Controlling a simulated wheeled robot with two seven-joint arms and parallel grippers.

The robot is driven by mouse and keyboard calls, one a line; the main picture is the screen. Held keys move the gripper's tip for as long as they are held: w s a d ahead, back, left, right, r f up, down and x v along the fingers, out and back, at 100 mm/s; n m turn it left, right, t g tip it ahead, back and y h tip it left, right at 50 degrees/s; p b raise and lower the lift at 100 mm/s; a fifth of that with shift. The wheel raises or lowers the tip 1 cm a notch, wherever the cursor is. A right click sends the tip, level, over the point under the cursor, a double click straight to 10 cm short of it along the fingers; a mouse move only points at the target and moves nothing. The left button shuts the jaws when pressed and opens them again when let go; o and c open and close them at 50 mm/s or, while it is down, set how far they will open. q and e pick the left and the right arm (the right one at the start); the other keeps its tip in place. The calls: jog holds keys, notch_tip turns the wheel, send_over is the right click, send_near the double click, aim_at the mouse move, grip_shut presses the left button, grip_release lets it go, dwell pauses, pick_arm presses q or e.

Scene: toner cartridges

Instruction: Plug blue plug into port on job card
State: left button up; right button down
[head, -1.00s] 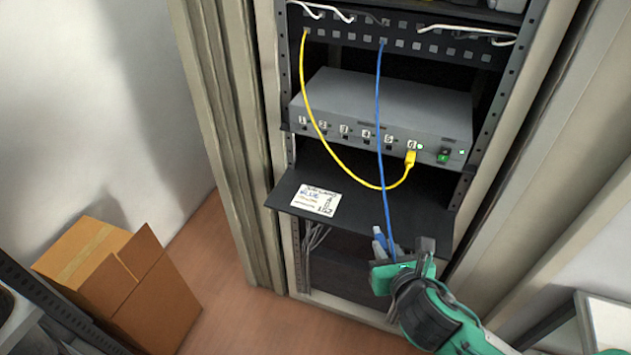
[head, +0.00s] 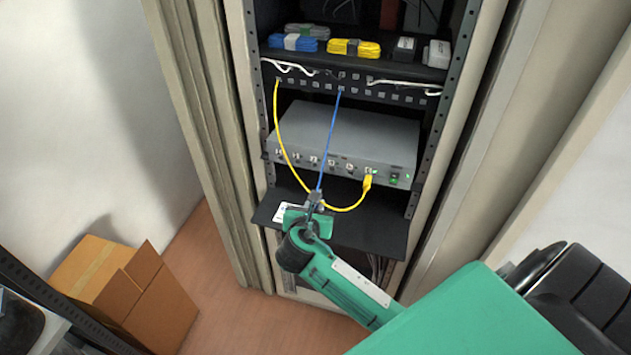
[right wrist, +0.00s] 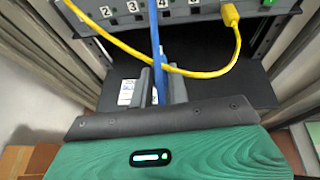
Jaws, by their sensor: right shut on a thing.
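The blue cable (head: 329,140) runs from the patch panel down to my right gripper (head: 317,200), which is shut on its end. The blue plug itself is hidden by the fingers. In the right wrist view the blue cable (right wrist: 156,50) passes between the fingers (right wrist: 160,85). The gripper is in front of the shelf, below the numbered ports of the grey switch box (head: 345,135). The job card (head: 285,212) lies on the shelf, mostly hidden behind my gripper; a corner also shows in the right wrist view (right wrist: 126,92). My left gripper is not in view.
A yellow cable (head: 284,150) loops from the panel to the box's rightmost port and crosses near my gripper. The black shelf (head: 375,232) is bare on its right. Bundled cables (head: 354,48) lie above. A cardboard box (head: 125,295) stands on the floor.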

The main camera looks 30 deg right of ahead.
jog(key=shift+w+d+r+m+g+h+p, duration=0.15)
jog(key=shift+r+m+g+h+p, duration=0.1)
jog(key=shift+r+p, duration=0.15)
jog(key=shift+d+r+m+g+h+p, duration=0.15)
jog(key=shift+r+m+h+p, duration=0.1)
jog(key=shift+r, duration=0.15)
jog(key=shift+d+f, duration=0.1)
jog(key=shift+w+d+f+b, duration=0.3)
jog(key=shift+w+d+b, duration=0.05)
jog(key=shift+b, duration=0.15)
pick_arm(q)
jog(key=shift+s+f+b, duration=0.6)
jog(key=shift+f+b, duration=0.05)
jog(key=shift+b, duration=0.7)
pick_arm(e)
jog(key=r+x, duration=0.1)
jog(key=x, duration=0.5)
jog(key=shift+w+d+g, duration=0.2)
jog(key=shift+d+g, duration=0.1)
jog(key=shift+d, duration=0.05)
jog(key=shift+f, duration=0.1)
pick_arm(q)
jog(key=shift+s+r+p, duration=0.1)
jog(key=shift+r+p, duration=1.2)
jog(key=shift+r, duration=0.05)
